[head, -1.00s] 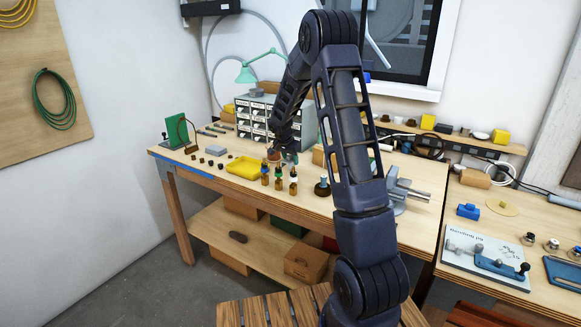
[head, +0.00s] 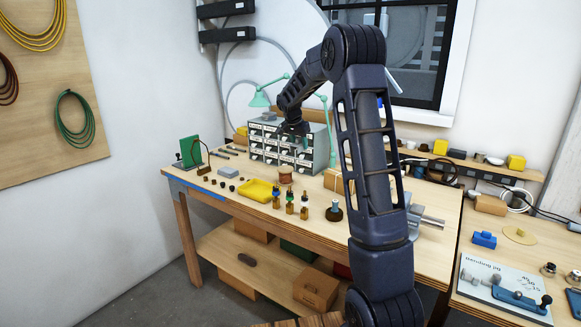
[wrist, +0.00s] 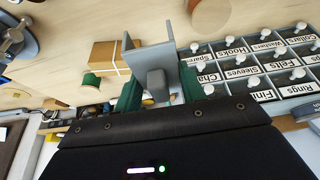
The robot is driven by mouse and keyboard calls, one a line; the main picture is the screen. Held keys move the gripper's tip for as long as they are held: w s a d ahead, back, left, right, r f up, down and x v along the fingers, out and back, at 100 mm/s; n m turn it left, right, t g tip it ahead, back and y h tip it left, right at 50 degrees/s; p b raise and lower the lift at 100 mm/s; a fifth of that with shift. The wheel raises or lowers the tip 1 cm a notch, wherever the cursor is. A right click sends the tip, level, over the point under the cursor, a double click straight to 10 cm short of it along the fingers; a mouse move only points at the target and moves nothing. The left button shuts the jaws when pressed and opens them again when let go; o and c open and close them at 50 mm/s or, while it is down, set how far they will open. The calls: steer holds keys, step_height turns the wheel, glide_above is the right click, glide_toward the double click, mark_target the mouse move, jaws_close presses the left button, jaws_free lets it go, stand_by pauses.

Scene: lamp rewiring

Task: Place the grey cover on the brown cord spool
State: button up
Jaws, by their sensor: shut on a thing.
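My gripper (wrist: 160,88) is shut on a grey, channel-shaped piece (wrist: 152,57), which looks like the grey cover. It sits between the green fingers, with side walls pointing away from my wrist. In the head view my gripper (head: 298,143) is above the table in front of the drawer cabinet, and the held cover is too small to make out. The brown cord spool (head: 285,173) stands upright on the table, below and slightly left of my gripper. A round brown top, likely this spool (wrist: 210,12), shows at the wrist view's upper edge, apart from the cover.
The labelled drawer cabinet (head: 265,147) stands close behind my gripper. A yellow tray (head: 258,190), a grey block (head: 228,172) and several small bottles (head: 304,205) are nearby. A cardboard box (wrist: 108,56) and a green spool (wrist: 91,80) show in the wrist view.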

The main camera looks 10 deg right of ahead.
step_height(320, 180, up, 6)
glide_above(288, 167)
steer(key=s+a, duration=0.1)
step_height(288, 167, down, 20)
steer(key=shift+a+r, duration=0.1)
steer(key=shift+r, duration=0.15)
steer(key=o, duration=1)
steer(key=shift+f, duration=0.15)
